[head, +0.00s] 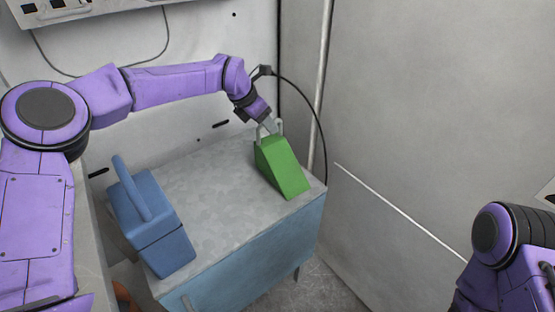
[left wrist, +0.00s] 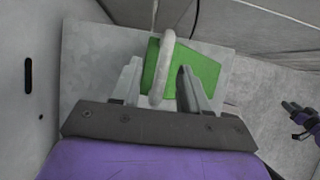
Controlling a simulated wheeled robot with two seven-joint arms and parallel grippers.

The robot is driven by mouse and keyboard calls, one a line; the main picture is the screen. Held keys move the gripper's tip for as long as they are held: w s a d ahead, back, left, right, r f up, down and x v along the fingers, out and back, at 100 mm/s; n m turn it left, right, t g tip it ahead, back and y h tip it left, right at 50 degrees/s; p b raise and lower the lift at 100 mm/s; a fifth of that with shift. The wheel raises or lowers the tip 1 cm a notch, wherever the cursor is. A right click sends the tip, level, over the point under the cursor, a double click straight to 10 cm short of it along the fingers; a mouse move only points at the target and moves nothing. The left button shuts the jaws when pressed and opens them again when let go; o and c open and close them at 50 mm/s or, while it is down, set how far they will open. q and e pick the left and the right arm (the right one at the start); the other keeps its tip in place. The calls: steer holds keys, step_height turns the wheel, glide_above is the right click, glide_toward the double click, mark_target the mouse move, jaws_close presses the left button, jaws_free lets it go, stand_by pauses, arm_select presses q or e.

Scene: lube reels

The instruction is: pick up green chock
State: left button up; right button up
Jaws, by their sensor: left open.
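The green chock (head: 282,167) is a wedge on the far right part of the blue cabinet's grey top. A pale loop handle shows at its back end. My left gripper (head: 269,124) is at that back end, reaching down from the upper left. In the left wrist view, the chock (left wrist: 205,68) lies beyond the open fingers (left wrist: 158,85), and the pale handle (left wrist: 168,45) stands between them. I cannot tell whether the fingers touch it. My right gripper is not in the head view, where only part of my right arm shows.
A blue toolbox (head: 158,236) with a bar handle sits on the left of the blue cabinet (head: 250,255). The grey top (head: 210,190) between toolbox and chock is clear. Walls stand close behind and to the right. A black cable hangs beside the chock.

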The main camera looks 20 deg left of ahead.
arm_select(q)
steer(key=x, duration=0.3)
steer(key=shift+w+d, duration=0.2)
steer(key=shift+s, duration=0.1)
jaws_close()
steer(key=shift+a+r, duration=0.1)
steer(key=shift+r, duration=0.05)
stand_by(0.9)
